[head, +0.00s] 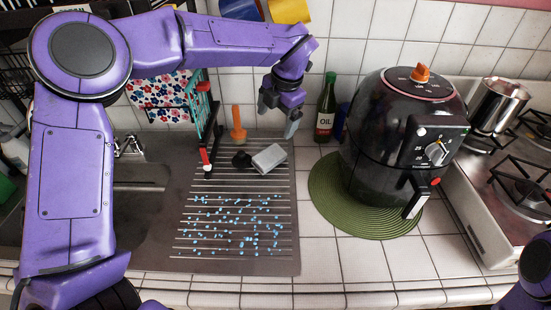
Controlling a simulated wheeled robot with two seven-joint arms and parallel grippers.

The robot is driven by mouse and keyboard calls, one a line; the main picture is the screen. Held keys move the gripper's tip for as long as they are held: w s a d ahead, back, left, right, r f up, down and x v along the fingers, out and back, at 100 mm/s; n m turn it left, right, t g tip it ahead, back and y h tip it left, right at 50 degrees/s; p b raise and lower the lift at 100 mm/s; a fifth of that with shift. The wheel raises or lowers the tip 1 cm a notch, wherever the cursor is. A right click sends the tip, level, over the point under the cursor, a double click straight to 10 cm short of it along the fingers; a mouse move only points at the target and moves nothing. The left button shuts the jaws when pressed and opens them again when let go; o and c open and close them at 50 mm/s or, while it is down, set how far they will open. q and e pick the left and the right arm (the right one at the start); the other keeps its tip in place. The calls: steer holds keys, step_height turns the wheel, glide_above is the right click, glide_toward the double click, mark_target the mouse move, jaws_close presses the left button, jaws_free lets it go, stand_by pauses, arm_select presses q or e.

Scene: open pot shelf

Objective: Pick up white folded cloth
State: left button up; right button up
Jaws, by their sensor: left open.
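A small pale grey-white block-shaped item (269,158), possibly the folded white cloth, lies on the ribbed drainboard (285,228); I cannot be sure it is cloth. A white cloth with red and blue flowers (160,92) hangs at the back left, partly behind my left arm. My left gripper (279,117) is open and empty, pointing down near the back wall, above and a little behind the pale item, apart from it. My right gripper is out of view; only part of my right arm shows at the bottom right.
An orange-handled tool (238,125), a red-and-black rack (208,140) and an oil bottle (326,108) stand nearby. A black air fryer (408,135) stands on a green mat (330,190). Blue drops dot the front drainboard.

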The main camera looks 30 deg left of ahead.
arm_select(q)
steer(key=b, duration=0.4)
glide_toward(269, 156)
steer(key=p+x, duration=0.2)
steer(key=x, duration=0.7)
steer(key=shift+w+a+f, duration=0.1)
steer(key=shift+f, duration=0.25)
steer(key=c, duration=1.1)
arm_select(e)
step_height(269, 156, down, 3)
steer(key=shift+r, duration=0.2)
arm_select(q)
steer(key=shift+r, duration=0.1)
steer(key=shift+c, duration=0.3)
